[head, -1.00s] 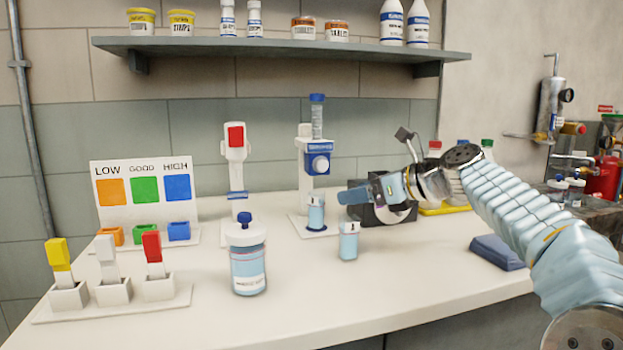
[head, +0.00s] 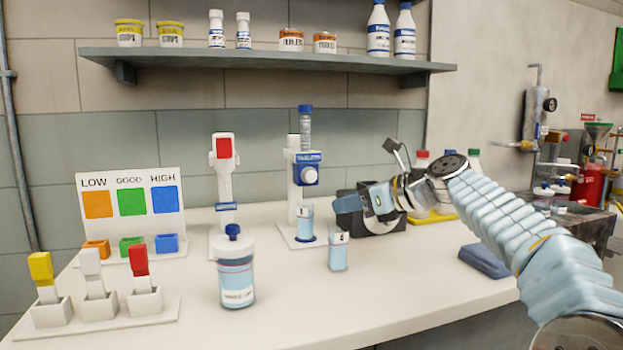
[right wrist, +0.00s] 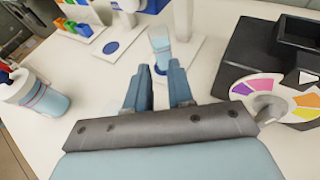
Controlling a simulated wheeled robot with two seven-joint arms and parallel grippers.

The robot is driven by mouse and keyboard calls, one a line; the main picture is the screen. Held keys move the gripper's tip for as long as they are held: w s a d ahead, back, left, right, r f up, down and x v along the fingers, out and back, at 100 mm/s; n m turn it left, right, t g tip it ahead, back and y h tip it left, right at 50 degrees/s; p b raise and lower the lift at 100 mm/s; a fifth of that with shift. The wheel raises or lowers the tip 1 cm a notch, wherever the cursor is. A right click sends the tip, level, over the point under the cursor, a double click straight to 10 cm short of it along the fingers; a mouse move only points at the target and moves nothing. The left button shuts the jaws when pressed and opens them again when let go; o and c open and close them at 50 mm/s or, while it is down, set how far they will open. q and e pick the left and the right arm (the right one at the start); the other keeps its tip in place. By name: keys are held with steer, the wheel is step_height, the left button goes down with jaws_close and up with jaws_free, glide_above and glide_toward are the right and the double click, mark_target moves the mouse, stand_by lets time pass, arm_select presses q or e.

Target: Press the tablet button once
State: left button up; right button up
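A clear tube with a blue cap is on top. A small vial (head: 305,222) stands on its base; a vial on a white base also shows in the right wrist view (right wrist: 160,45). My right gripper (head: 340,207) is right of and below the button, apart from it. In the right wrist view its fingers (right wrist: 161,80) are spread with nothing between them. My left gripper is out of view.
A second vial (head: 338,254) and a blue-capped bottle (head: 236,270) stand in front. A dark box with a colour wheel (right wrist: 272,100) is beside my right gripper. A white stand with a red top (head: 224,165) is left. A shelf (head: 270,58) hangs above.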

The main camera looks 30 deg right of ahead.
jaws_close()
stand_by(1.3)
